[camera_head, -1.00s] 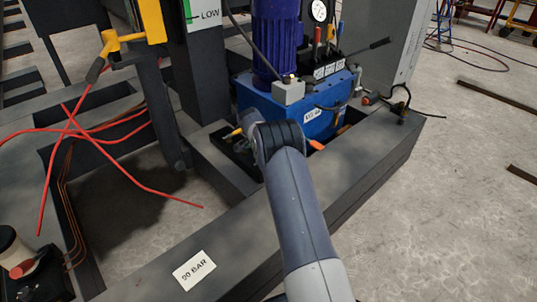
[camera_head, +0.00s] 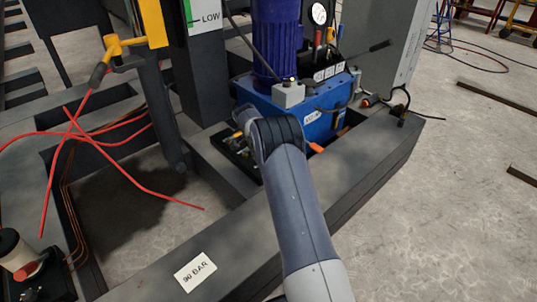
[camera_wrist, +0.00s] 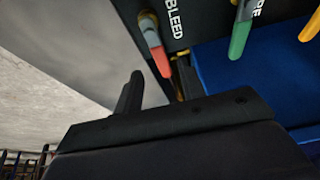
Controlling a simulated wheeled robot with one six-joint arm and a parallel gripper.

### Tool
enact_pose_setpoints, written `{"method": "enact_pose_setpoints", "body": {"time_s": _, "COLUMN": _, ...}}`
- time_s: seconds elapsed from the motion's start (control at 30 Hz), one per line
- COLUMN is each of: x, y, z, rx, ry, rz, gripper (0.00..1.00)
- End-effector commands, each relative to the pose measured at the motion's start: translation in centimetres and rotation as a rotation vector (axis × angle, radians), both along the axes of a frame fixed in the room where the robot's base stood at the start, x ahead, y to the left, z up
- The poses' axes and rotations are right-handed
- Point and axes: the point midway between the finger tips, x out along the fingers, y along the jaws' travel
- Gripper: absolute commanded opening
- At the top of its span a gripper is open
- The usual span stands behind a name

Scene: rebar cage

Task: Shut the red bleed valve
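The red bleed valve (camera_wrist: 160,60) shows at the top centre of the wrist view as a grey lever with a red end, beside the "BLEED" label on a black panel. My gripper (camera_wrist: 158,80) is open, one black finger on each side of the red end. The red end lies near the gap between the fingers; I cannot tell whether they touch it. In the head view my wrist hides the fingers and most of the valve panel. An orange-red tip (camera_head: 316,147) sticks out right of my wrist there, perhaps this lever's end.
A green lever (camera_wrist: 240,35) and a yellow lever (camera_wrist: 311,27) stand right of the bleed lever. The blue tank (camera_head: 320,120) and its purple-blue motor (camera_head: 276,40) are close behind my wrist. Grey steel beams (camera_head: 350,185) frame the spot. Red hoses (camera_head: 130,170) lie at left.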

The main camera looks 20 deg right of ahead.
Motion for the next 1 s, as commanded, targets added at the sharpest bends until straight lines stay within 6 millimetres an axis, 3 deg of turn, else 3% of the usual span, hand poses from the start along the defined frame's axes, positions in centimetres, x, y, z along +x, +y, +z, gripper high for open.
{"method": "enact_pose_setpoints", "body": {"time_s": 0.03, "x": -0.1, "y": 0.5, "z": 1.6, "rx": 0.0, "ry": -0.002, "rz": 0.002, "gripper": 0.38}}
{"method": "enact_pose_setpoints", "body": {"time_s": 0.1, "x": -0.4, "y": 1.0, "z": 3.0, "rx": 0.0, "ry": -0.001, "rz": 0.001, "gripper": 0.38}}
{"method": "enact_pose_setpoints", "body": {"time_s": 0.4, "x": -1.0, "y": 2.4, "z": 6.3, "rx": 0.001, "ry": 0.001, "rz": 0.0, "gripper": 0.38}}
{"method": "enact_pose_setpoints", "body": {"time_s": 0.8, "x": -1.0, "y": 2.5, "z": 6.5, "rx": 0.0, "ry": 0.002, "rz": -0.001, "gripper": 0.38}}
{"method": "enact_pose_setpoints", "body": {"time_s": 1.0, "x": -0.9, "y": 2.0, "z": 4.8, "rx": 0.0, "ry": 0.003, "rz": 0.0, "gripper": 0.38}}
